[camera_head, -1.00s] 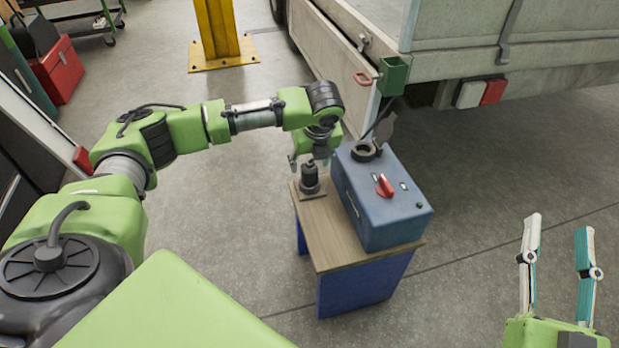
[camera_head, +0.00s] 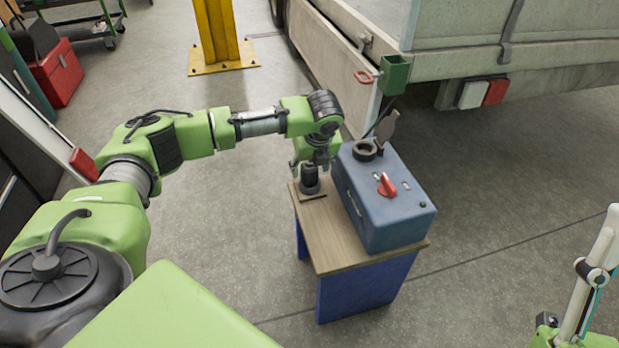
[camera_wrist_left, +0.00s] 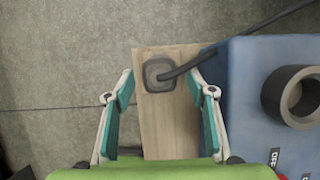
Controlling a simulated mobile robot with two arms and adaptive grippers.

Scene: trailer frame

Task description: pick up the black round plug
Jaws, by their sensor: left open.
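The black round plug (camera_head: 311,180) stands upright on a small base at the far left corner of a wooden-topped table (camera_head: 338,240). In the left wrist view the plug (camera_wrist_left: 159,74) is seen end-on, with a dark cable running off to the upper right. My left gripper (camera_head: 311,166) is just above the plug, open and empty. In the left wrist view its fingers (camera_wrist_left: 162,80) are spread to either side of the plug, apart from it.
A blue box (camera_head: 385,215) with a red switch (camera_head: 386,185) and a round black socket (camera_head: 365,150) stands on the table, right of the plug. A trailer (camera_head: 450,50) with a green holder (camera_head: 394,75) is behind. A yellow post (camera_head: 217,35) stands farther back.

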